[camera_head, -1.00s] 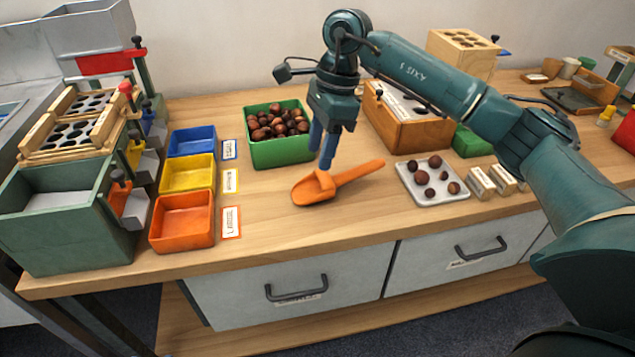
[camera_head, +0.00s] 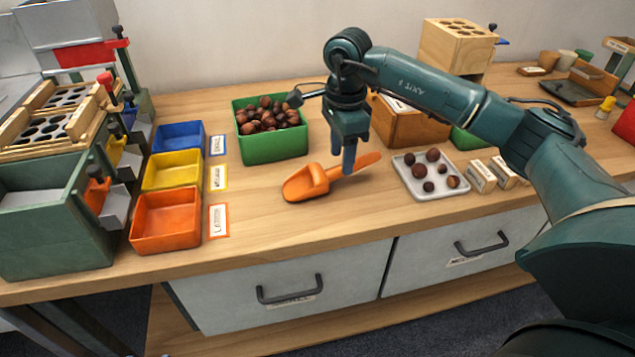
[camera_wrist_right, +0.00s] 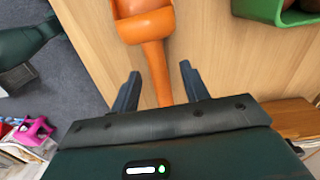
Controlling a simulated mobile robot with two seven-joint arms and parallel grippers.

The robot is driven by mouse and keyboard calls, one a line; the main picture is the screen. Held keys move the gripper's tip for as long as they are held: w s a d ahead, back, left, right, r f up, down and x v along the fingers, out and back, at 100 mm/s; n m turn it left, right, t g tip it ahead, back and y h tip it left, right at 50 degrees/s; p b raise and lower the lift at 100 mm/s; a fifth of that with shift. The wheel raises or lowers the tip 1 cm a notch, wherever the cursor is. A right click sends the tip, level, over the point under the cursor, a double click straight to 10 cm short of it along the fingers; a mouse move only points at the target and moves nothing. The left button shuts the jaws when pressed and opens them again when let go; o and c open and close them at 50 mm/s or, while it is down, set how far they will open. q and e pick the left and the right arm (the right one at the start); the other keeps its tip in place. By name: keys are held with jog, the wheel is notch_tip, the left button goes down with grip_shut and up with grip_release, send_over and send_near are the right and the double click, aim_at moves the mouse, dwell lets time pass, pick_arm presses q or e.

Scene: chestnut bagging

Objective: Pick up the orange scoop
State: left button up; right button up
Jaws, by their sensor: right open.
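The orange scoop (camera_head: 307,183) lies on the wooden table, its bowl to the left and its handle pointing up and to the right. My right gripper (camera_head: 346,160) is above the handle, pointing down, and hides part of it. In the right wrist view the scoop (camera_wrist_right: 146,26) has its bowl at the top, and its handle runs down between the two open fingers of my right gripper (camera_wrist_right: 160,92). The fingers show apart on either side of the handle; I cannot tell the exact height between them and the table. My left gripper is not in view.
A green bin (camera_head: 275,146) of chestnuts stands behind the scoop. A white tray (camera_head: 420,188) with several chestnuts lies to its right. Blue (camera_head: 180,137), yellow (camera_head: 172,170) and orange (camera_head: 166,222) bins stand at left. The table in front of the scoop is clear.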

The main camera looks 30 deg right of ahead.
aim_at(332, 173)
jog(key=f, duration=0.4)
jog(key=shift+s, duration=0.2)
jog(key=shift+r, duration=0.1)
jog(key=shift+c, duration=0.4)
grip_shut()
